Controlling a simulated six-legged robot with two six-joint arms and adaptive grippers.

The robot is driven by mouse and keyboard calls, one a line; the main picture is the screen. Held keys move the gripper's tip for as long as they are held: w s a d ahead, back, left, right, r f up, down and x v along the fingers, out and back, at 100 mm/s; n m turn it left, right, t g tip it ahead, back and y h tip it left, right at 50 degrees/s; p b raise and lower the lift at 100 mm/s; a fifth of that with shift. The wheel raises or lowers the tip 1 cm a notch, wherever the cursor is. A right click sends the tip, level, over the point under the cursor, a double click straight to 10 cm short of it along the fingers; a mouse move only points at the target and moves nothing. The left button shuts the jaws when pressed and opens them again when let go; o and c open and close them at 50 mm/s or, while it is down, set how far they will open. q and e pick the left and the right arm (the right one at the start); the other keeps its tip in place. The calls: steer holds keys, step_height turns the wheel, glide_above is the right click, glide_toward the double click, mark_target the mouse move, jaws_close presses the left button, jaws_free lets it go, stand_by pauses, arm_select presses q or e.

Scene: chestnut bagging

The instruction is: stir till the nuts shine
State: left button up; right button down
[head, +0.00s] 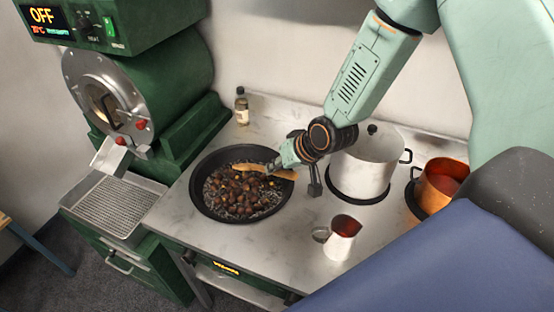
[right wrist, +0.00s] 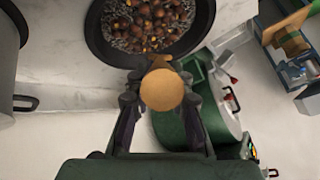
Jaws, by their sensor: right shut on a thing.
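A black pan (head: 207,208) sits on the stove top and holds brown chestnuts (head: 238,192) in small dark and pale grit. Some nuts show yellow spots. A wooden stirring tool (head: 282,174) lies slanted over the pan's back right, its far end at the nuts. My right gripper (head: 284,162) is shut on this tool above the pan's right rim. In the right wrist view, the tool's round wooden end (right wrist: 162,90) sits between the two fingers (right wrist: 160,105), with the pan (right wrist: 97,35) beyond. Whether the tool's tip touches the grit cannot be told. My left gripper is out of view.
A white pot (head: 366,172) stands right of my right gripper, with a copper pot (head: 436,186) further right. A bottle (head: 241,106) is behind the pan. A green roaster (head: 160,85) and tray (head: 115,203) are left.

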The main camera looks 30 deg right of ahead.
steer(key=shift+w+f, duration=0.1)
steer(key=shift+w, duration=0.1)
steer(key=shift+s+a+f, duration=0.15)
steer(key=shift+f, duration=0.35)
steer(key=shift+s+a+f, duration=0.1)
steer(key=shift+f, duration=0.35)
steer(key=shift+w+d+f+b, duration=0.1)
steer(key=shift+w+f+b, duration=0.05)
steer(key=shift+f+b, duration=4.15)
arm_select(q)
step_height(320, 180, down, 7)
steer(key=p, duration=0.1)
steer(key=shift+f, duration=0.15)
arm_select(e)
steer(key=shift+f, duration=0.6)
steer(key=shift+r, duration=0.1)
